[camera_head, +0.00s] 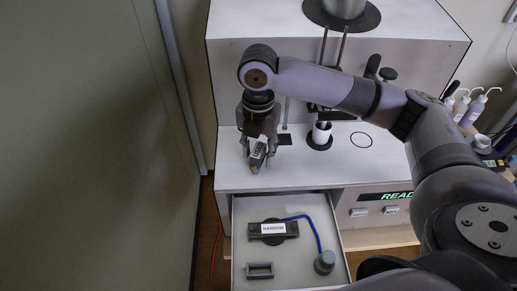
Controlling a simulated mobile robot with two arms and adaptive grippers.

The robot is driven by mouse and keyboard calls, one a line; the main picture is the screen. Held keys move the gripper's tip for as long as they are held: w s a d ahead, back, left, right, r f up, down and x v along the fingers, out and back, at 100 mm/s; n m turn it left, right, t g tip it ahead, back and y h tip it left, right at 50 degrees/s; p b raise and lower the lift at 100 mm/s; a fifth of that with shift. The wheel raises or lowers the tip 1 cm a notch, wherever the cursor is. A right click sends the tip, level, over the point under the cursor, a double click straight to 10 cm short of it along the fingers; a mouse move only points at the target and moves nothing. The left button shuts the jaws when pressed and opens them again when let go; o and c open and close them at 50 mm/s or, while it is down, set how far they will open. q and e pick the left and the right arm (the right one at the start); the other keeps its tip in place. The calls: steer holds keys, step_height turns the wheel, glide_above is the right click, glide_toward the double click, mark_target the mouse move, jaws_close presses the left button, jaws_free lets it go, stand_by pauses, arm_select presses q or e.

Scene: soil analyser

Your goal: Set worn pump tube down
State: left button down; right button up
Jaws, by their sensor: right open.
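My right gripper (256,150) points down over the left part of the analyser's white deck (300,178). Its jaws are open. A small dark piece with a pale printed label (258,154) and a yellowish tip is at the fingertips; I cannot tell whether it rests on the deck, and its print is too small to read. It may be the worn pump tube, but no tube shape is clear. My right arm reaches in from the right and hides part of the analyser front. My left gripper is not in view.
An open drawer (236,247) below the deck holds a black block labelled NARROW (273,230), a blue cord, a grey knob (324,262) and a small grey frame (260,270). Bottles (472,108) stand at right.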

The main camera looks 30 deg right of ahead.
mark_target(258, 149)
steer(key=shift+r, duration=0.1)
steer(key=shift+r, duration=0.25)
step_height(258, 149, up, 12)
steer(key=b, duration=0.1)
steer(key=shift+f, duration=0.2)
stand_by(0.5)
